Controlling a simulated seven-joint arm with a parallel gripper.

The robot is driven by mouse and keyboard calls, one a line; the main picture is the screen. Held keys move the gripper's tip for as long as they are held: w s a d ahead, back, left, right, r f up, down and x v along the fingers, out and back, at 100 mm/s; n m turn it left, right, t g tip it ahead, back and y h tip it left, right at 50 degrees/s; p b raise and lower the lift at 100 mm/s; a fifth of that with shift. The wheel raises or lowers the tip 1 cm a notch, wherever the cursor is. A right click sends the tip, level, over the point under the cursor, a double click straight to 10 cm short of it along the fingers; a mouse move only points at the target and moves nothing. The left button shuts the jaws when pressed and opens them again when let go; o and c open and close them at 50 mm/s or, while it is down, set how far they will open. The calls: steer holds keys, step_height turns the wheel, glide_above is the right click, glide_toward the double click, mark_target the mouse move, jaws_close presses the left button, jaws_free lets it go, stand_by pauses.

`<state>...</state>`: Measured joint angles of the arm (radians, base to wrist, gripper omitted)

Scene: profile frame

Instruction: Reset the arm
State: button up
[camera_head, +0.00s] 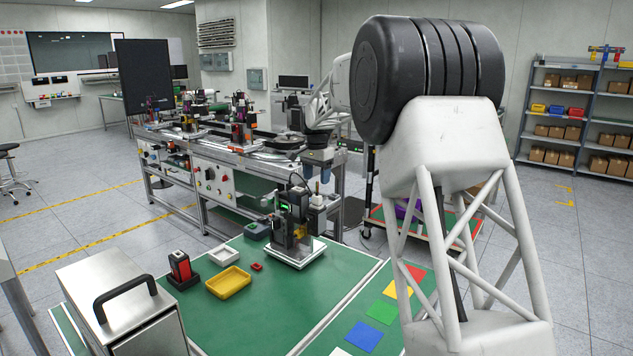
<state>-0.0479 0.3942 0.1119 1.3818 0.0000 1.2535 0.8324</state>
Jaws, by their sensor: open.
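My white arm (450,230) rises at the right, bends at a large black joint (425,75) and reaches away from the camera. Nothing shows between the fingers. Part of the forearm is hidden behind the black joint.
The green table holds a yellow tray (228,283), a white tray (223,254), a red-and-black device (181,268) and coloured squares, including a blue one (363,337). A metal case (125,310) stands front left. A production line (210,165) stands behind. The table's front middle is clear.

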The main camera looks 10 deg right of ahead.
stand_by(0.3)
steer(key=s+d+r+n, duration=0.1)
steer(key=s+r, duration=0.1)
steer(key=s, duration=0.9)
steer(key=s+d+r+n+t, duration=0.1)
steer(key=s+r+n, duration=0.15)
steer(key=s, duration=0.85)
steer(key=s+d+r+n, duration=0.1)
steer(key=s+r, duration=0.1)
steer(key=s, duration=0.8)
steer(key=s+f+n, duration=0.1)
steer(key=s+f, duration=0.2)
steer(key=s, duration=0.8)
steer(key=s+d+f+n+t, duration=0.1)
steer(key=s+f, duration=0.3)
steer(key=s, duration=0.7)
steer(key=s+d+f+n, duration=0.1)
steer(key=s+f+n, duration=0.1)
steer(key=s, duration=0.9)
steer(key=shift+f+t, duration=0.3)
steer(key=shift+f, duration=0.6)
